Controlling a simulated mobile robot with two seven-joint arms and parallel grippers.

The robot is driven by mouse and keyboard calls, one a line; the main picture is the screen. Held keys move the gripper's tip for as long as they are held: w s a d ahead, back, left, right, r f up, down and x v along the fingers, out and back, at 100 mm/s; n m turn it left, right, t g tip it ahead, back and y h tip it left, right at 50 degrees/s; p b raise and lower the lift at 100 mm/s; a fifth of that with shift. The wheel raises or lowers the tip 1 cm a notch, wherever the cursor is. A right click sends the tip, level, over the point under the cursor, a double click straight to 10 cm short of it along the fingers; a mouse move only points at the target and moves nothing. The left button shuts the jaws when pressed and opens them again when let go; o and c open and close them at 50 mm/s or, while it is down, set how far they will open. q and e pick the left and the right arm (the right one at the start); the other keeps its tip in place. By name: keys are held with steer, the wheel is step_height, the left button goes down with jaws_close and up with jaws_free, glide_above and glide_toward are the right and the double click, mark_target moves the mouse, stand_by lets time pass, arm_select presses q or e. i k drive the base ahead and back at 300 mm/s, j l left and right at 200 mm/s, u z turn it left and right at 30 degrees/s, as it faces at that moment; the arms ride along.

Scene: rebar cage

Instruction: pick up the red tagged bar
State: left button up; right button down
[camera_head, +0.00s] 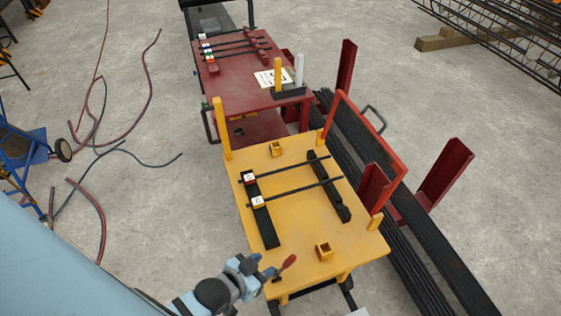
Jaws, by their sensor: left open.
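Two thin dark bars with tags lie across black rests on the yellow cart (295,240). The rear bar (290,168) carries a white tag with a reddish edge (249,178) at its left end. The front bar (305,190) carries a white tag with a yellowish edge (257,202). More tagged bars (235,43) lie on the dark red cart behind; their tag colours are too small to tell surely. My left gripper (258,268) is open and empty at the yellow cart's front left corner, apart from the bars. My right gripper is out of view.
Yellow posts (222,128) and small square sockets (324,251) stand on the yellow cart. Hoses (103,225) lie on the floor at left.

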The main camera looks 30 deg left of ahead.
mark_target(250, 178)
steer(key=k+j, duration=0.1)
steer(key=j, duration=0.3)
steer(key=k+j+u, duration=0.15)
steer(key=j, duration=0.25)
steer(key=k+j, duration=0.1)
steer(key=j, duration=0.3)
steer(key=u, duration=0.05)
